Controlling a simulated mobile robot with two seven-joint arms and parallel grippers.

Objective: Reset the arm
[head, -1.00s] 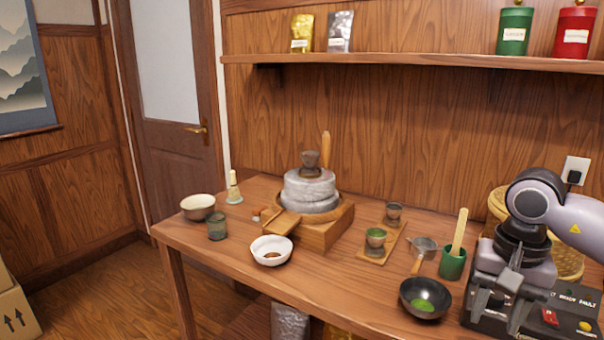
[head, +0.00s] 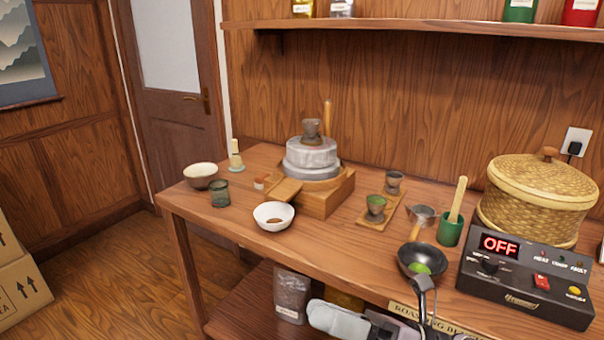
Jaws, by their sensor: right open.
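My right gripper (head: 425,284) is low in the head view, at the table's front edge. Its dark finger stands up and overlaps the near side of the black pan (head: 407,259) in the picture. I cannot tell whether they touch. The gripper is open and I see nothing held in it. My pale arm parts show along the bottom edge; the rest of the arm is cut off. My left gripper is not in view.
The wooden table (head: 340,245) holds a stone mill (head: 311,157), a white bowl (head: 273,216), a green cup (head: 450,231), a control box (head: 535,287) reading OFF and a lidded woven basket (head: 541,195). A shelf (head: 400,28) runs above. The table's front middle is clear.

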